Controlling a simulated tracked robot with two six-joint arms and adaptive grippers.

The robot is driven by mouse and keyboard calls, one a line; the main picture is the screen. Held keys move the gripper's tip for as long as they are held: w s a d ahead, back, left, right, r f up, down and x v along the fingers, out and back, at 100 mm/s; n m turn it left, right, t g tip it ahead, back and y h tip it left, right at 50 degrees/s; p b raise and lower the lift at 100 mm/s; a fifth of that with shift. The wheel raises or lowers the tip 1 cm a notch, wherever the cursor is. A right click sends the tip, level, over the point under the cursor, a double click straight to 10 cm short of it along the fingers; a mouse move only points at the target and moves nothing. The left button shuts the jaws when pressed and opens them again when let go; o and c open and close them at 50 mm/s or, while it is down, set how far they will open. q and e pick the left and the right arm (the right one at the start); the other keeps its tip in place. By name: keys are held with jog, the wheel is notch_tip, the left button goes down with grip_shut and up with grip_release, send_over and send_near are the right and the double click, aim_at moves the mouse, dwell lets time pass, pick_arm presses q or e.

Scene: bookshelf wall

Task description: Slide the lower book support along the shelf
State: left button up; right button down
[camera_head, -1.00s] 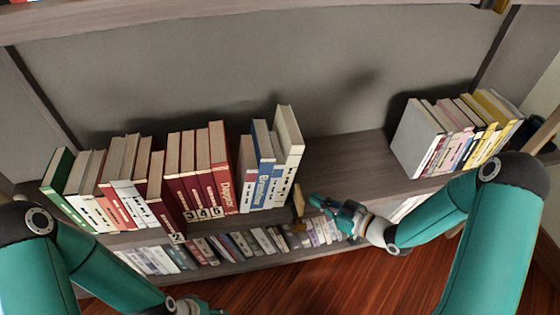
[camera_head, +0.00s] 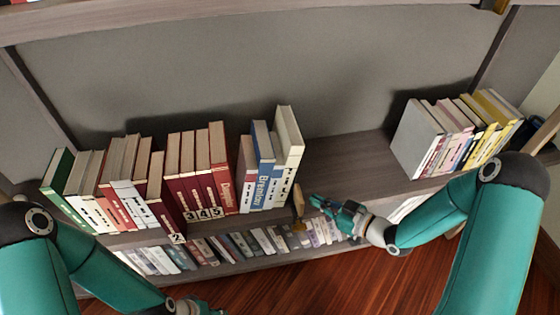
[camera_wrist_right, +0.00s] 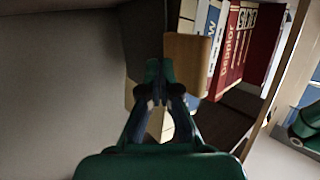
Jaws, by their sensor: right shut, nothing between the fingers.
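The wooden book support (camera_head: 298,206) is a thin tan upright piece at the shelf's front edge, just right of the tall cream book. In the right wrist view the support (camera_wrist_right: 186,62) stands just ahead of my fingers. My right gripper (camera_head: 317,202) is shut and empty, to the right of the support and close to it. In the wrist view the shut fingertips (camera_wrist_right: 160,70) overlap its left edge; I cannot tell whether they touch. My left gripper (camera_head: 205,308) is only partly in view at the bottom edge, and its fingers are not clear.
A row of books (camera_head: 200,165) stands left of the support, one dark red book tilted outward. Another book group (camera_head: 460,130) stands at the right. The shelf (camera_head: 345,165) between them is bare. A lower shelf holds smaller books (camera_head: 190,252).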

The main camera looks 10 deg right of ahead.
aim_at(302, 205)
dwell(0.5)
jog(key=shift+a+b, duration=0.6)
jog(key=shift+a, duration=1.8)
jog(key=shift+d, duration=0.1)
jog(key=d, duration=0.4)
